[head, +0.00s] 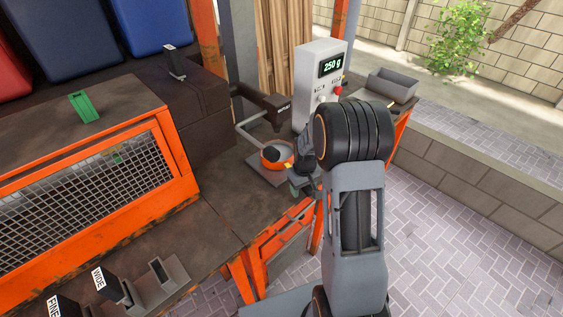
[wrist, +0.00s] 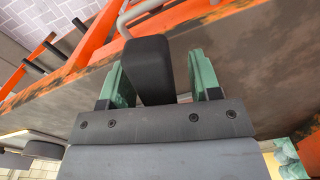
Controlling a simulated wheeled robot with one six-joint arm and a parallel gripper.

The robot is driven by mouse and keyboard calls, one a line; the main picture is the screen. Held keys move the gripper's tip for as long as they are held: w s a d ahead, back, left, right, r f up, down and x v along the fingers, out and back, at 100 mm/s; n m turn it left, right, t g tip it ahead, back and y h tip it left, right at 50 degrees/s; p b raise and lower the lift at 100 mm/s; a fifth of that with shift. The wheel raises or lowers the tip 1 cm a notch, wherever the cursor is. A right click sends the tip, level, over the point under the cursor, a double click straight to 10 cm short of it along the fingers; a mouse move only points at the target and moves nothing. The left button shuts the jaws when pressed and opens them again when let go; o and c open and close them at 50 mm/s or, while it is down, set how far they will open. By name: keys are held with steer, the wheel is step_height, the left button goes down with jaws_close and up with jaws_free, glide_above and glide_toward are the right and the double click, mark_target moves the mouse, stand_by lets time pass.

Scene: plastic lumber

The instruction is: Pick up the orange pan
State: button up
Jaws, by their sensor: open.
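The orange pan (head: 290,163) sits on a grey plate (head: 262,172) by the scale in the head view. It has grey contents and a dark lump at its left side. My gripper (head: 303,186) is just right of and in front of the pan, partly hidden by my wrist. In the wrist view my green-fingered gripper (wrist: 160,78) is open, with a black block-like part (wrist: 150,65) between the fingers. I cannot tell whether this is the pan's handle, or whether the fingers touch it. The pan's orange body is not clearly seen there.
The scale box (head: 318,75) reading 250 g stands behind the pan. A grey bent frame (head: 250,130) and a black bracket (head: 275,106) are close on the left. An orange mesh guard (head: 90,200) fills the left. A grey tray (head: 392,86) is at the right.

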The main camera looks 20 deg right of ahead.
steer(key=shift+c, duration=0.3)
jaws_close()
steer(key=shift+w, duration=0.1)
